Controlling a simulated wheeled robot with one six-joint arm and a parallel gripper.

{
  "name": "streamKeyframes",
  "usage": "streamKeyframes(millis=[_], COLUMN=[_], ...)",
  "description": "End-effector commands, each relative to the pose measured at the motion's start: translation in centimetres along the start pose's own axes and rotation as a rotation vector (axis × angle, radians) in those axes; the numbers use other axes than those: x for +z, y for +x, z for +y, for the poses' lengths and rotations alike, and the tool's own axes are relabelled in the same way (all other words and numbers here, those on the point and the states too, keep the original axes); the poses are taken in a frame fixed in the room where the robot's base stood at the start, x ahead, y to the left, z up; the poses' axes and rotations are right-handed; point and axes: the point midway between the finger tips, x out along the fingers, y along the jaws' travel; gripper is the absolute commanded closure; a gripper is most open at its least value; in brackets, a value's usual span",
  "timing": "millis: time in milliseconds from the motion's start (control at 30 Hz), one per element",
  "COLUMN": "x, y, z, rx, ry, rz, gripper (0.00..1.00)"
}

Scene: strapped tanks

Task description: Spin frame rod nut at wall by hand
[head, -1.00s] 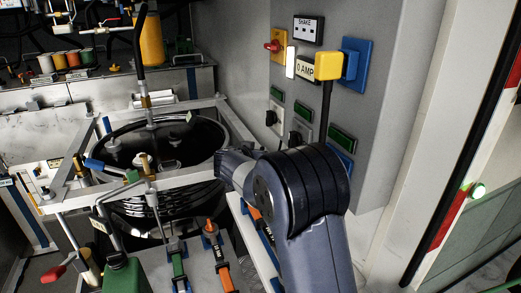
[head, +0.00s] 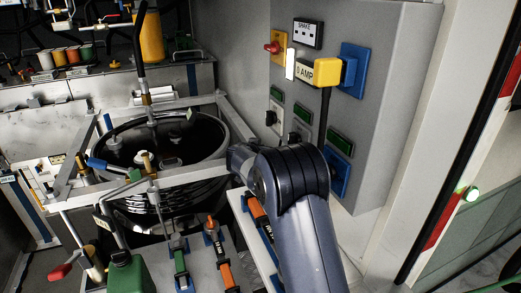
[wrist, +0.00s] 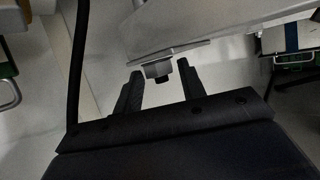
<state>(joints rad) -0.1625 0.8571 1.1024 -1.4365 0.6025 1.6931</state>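The rod nut (wrist: 157,70) shows in the wrist view as a small grey block under a flat plate, with a dark rod end sticking out below it. A pale frame bar (wrist: 190,22) runs above it. My gripper (wrist: 160,82) is open, with one dark finger on each side of the nut and a gap visible on both sides. The fingertips reach about the nut's height in the picture; depth is hard to tell. In the head view the pale frame (head: 212,165) surrounds the black tank (head: 165,145). My arm hides the nut and fingertips there.
A black cable (wrist: 79,60) hangs left of my gripper in the wrist view. Orange-and-black straps (head: 219,252) and a green can (head: 130,273) are below the tank.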

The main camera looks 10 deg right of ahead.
Motion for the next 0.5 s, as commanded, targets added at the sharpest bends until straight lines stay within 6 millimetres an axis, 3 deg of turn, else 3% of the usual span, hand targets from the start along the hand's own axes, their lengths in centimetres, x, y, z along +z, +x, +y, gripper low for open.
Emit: streamKeyframes(millis=[400,500], x=[0.0,0.09], y=[-0.03,0.02], z=[-0.01,0.01], rx=[0.0,-0.003], ry=[0.0,-0.001], rz=[0.0,-0.001], gripper=[0.96,0.95])
